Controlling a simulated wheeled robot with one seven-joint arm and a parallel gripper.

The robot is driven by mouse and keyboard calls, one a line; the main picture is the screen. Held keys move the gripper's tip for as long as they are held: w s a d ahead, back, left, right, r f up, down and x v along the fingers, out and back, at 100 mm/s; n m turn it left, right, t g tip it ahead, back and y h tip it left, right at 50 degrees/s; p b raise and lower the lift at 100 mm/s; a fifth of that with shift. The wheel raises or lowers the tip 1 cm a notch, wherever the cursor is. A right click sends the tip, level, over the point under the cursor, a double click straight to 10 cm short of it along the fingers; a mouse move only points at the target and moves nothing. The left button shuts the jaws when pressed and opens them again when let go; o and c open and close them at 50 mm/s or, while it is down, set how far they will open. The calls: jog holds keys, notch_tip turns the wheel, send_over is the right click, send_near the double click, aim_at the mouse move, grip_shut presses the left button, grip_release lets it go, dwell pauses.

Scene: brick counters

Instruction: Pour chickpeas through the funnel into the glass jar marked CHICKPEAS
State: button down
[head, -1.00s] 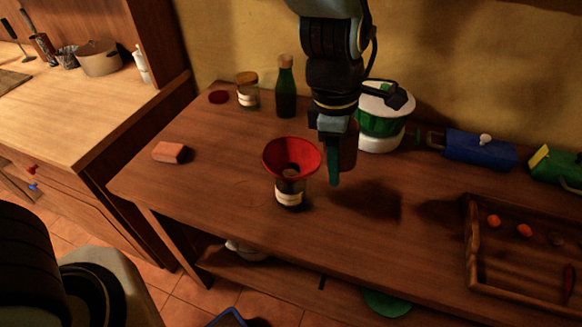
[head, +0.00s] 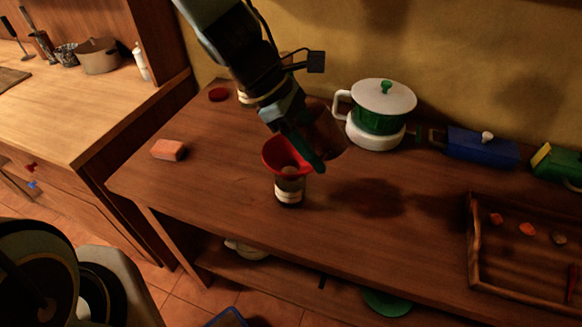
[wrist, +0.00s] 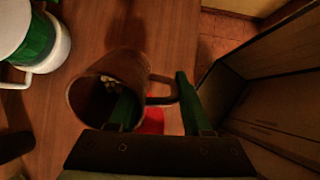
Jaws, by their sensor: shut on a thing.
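The glass jar (head: 289,194) with a pale label stands upright on the brown table; its lettering is too small to read. The red funnel (head: 272,156) sits in its mouth. My gripper (head: 312,160) is shut on a brown mug (head: 330,135) at its handle side, and the mug is tilted above and just behind the funnel, partly hidden by my fingers. In the wrist view pale chickpeas (wrist: 108,82) lie inside the mug (wrist: 85,97). A bit of the red funnel (wrist: 153,121) shows below the handle. I cannot see any chickpeas falling.
A white-and-green pot (head: 381,105) stands behind at right. A blue box (head: 480,148) and a wooden tray (head: 473,240) lie farther right. The table in front of the pot is clear.

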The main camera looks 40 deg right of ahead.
jog(key=shift+w+a+r+g+h+b, duration=0.15)
jog(key=shift+w+g+h+b, duration=0.15)
jog(key=shift+g+h+b, duration=0.75)
jog(key=b, duration=0.2)
jog(key=shift+f+b, duration=0.35)
jog(key=shift+b, duration=0.05)
jog(key=g+b, duration=0.1)
jog(key=b, duration=0.1)
jog(key=g+h+b, duration=0.1)
jog(key=g+b, duration=0.1)
jog(key=b, duration=0.1)
jog(key=f+g+h+b, duration=0.1)
jog(key=b, duration=0.2)
jog(key=shift+w+a, duration=0.1)
jog(key=shift+a, duration=0.05)
jog(key=shift+w+f+g+h+b, duration=0.15)
jog(key=shift+f+g+h+b, duration=0.2)
jog(key=shift+g+h, duration=0.15)
jog(key=shift+w+a+r+g+h+p, duration=0.15)
jog(key=shift+r+g+p, duration=0.2)
jog(key=shift+r+g, duration=0.2)
jog(key=shift+w+r+g+h+p, duration=0.1)
jog(key=shift+r+g+p, duration=0.3)
jog(key=shift+r, duration=0.2)
dwell(0.9)
jog(key=shift+w+a+r+g+h, duration=0.2)
jog(key=shift+r+g+h, duration=0.1)
jog(key=shift+g+h, duration=0.25)
dwell(1.7)
